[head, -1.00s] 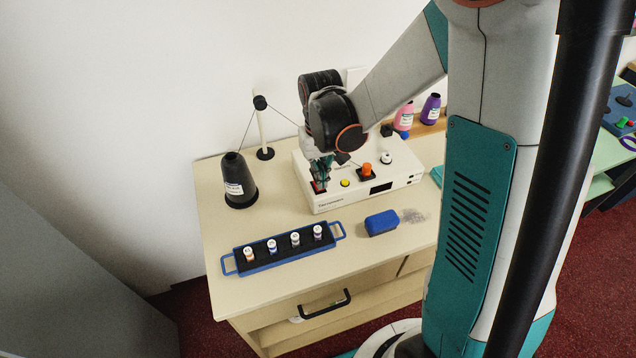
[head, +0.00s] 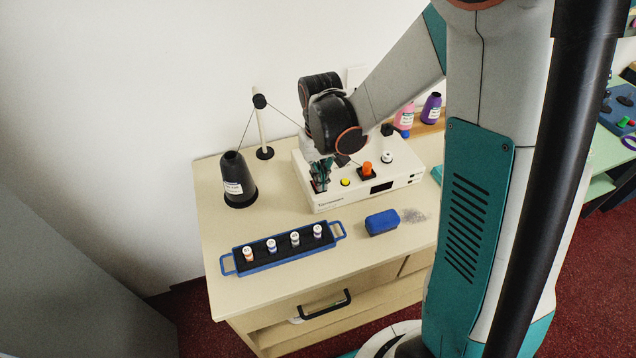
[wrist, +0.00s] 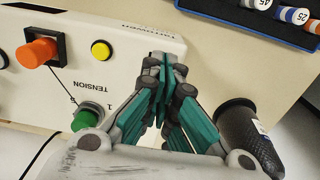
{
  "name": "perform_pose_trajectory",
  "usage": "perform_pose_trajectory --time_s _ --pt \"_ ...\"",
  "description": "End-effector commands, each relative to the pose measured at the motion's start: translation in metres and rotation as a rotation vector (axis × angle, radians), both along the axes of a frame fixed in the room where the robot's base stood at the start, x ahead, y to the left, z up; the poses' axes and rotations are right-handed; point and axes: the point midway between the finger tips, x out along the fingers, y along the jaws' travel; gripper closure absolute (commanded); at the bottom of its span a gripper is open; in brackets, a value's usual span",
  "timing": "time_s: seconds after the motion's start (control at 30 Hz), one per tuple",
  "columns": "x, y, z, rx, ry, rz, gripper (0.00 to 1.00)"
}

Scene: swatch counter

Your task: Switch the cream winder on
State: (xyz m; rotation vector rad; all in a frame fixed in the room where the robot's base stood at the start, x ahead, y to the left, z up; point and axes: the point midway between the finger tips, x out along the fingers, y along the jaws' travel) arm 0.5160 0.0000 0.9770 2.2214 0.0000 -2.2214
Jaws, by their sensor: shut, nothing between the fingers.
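In the wrist view the winder (wrist: 110,84) shows the orange knob (wrist: 38,52), the yellow button (wrist: 101,50), a green knob (wrist: 86,118) and the word TENSION. My gripper (head: 320,186) is shut and empty over the winder's left end; its fingertips (wrist: 158,62) hide that part of the panel.
A black yarn cone (head: 239,185) stands left of the winder, with a thread post (head: 263,130) behind. A blue tray (head: 285,263) of small spools and a blue block (head: 382,222) lie in front. Pink (head: 404,117) and purple (head: 431,108) cones stand behind right.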

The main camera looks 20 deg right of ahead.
Motion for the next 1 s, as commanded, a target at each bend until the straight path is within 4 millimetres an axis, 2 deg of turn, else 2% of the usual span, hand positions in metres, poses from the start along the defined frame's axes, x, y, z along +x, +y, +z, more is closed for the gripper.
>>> perform_pose_trajectory --time_s 0.67,1.0 --pt "0.0 0.0 -0.01 0.0 0.0 0.0 1.0" --pt "0.0 0.0 0.004 0.0 0.0 0.0 1.0"
